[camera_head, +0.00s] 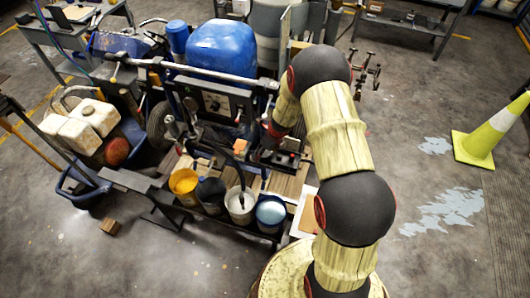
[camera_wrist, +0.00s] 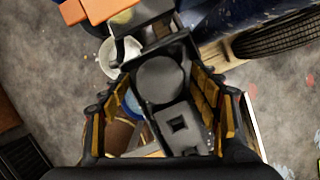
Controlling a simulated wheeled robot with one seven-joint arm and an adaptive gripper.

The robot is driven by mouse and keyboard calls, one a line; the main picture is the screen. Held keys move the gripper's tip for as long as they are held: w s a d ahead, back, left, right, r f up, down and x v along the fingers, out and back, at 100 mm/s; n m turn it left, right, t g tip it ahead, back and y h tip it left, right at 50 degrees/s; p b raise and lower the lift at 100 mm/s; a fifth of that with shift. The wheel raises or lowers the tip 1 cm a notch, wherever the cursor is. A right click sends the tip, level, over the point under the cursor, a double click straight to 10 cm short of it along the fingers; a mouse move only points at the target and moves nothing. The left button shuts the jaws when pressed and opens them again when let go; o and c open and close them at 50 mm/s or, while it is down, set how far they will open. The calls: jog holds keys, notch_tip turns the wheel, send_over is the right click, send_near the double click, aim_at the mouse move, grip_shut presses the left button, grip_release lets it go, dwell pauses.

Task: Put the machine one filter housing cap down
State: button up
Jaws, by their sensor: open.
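In the wrist view my gripper (camera_wrist: 163,78) is open, with yellow-brown pads along the inside of both fingers. Between the fingers is a dark grey round disc (camera_wrist: 161,80), which looks like the filter housing cap. Below it in the picture is a dark block (camera_wrist: 182,126) with a square hole. I cannot tell whether the disc is seated on the block or beside it, or whether a finger touches it. In the head view my arm bends down over the line striper (camera_head: 215,103). The cap cannot be made out there.
Several open paint pails, including a yellow one (camera_head: 185,182) and a blue one (camera_head: 270,212), stand along the machine's front. A blue tank (camera_head: 222,46) rises behind. In the wrist view an orange block (camera_wrist: 106,9) and a tyre (camera_wrist: 285,36) are near. A cone (camera_head: 484,138) stands right, with clear floor around it.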

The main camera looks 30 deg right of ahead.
aim_at(269, 156)
jog(key=p+v, duration=0.1)
jog(key=v, duration=0.6)
jog(key=shift+r+p, duration=0.2)
jog(key=shift+p, duration=0.2)
jog(key=shift+d, duration=0.1)
